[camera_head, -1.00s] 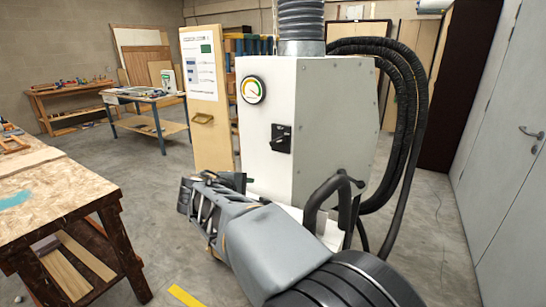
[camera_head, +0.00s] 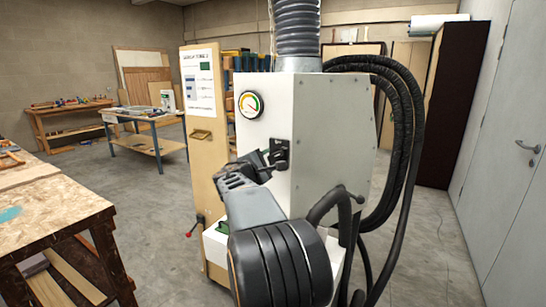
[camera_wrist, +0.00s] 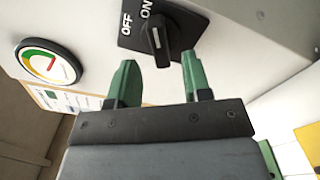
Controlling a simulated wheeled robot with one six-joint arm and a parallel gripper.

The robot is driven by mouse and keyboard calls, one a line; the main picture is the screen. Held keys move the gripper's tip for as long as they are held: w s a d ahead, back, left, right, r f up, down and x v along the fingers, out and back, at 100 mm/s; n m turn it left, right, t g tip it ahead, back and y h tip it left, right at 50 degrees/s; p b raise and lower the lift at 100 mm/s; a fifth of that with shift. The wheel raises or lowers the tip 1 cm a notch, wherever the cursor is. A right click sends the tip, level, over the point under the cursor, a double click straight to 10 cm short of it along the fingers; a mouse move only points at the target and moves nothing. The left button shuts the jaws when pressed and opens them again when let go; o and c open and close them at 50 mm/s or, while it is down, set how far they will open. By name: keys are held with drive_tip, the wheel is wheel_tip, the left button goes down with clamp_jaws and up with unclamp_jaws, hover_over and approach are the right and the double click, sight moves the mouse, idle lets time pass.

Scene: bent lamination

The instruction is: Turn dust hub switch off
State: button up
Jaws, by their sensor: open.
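The dust hub (camera_head: 335,130) is a white cabinet with a dark rotary switch (camera_head: 281,152) on its front. In the wrist view the switch (camera_wrist: 157,38) has a black plate marked OFF and ON, and its knob's white line points toward ON. My gripper (camera_head: 270,160) is up close to the switch in the head view, partly covering its lower left. In the wrist view my gripper (camera_wrist: 158,80) is open, with two green fingers on either side below the knob. The fingers look empty; whether they touch the knob I cannot tell.
A round gauge (camera_head: 250,104) sits on the cabinet left of the switch; it also shows in the wrist view (camera_wrist: 48,62). Black hoses (camera_head: 405,130) hang on the right. A wooden workbench (camera_head: 55,215) stands at the left, with clear floor between.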

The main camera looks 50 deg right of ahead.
sight(273, 157)
drive_tip(key=shift+x, duration=2.05)
drive_tip(key=shift+c, duration=0.2)
clamp_jaws()
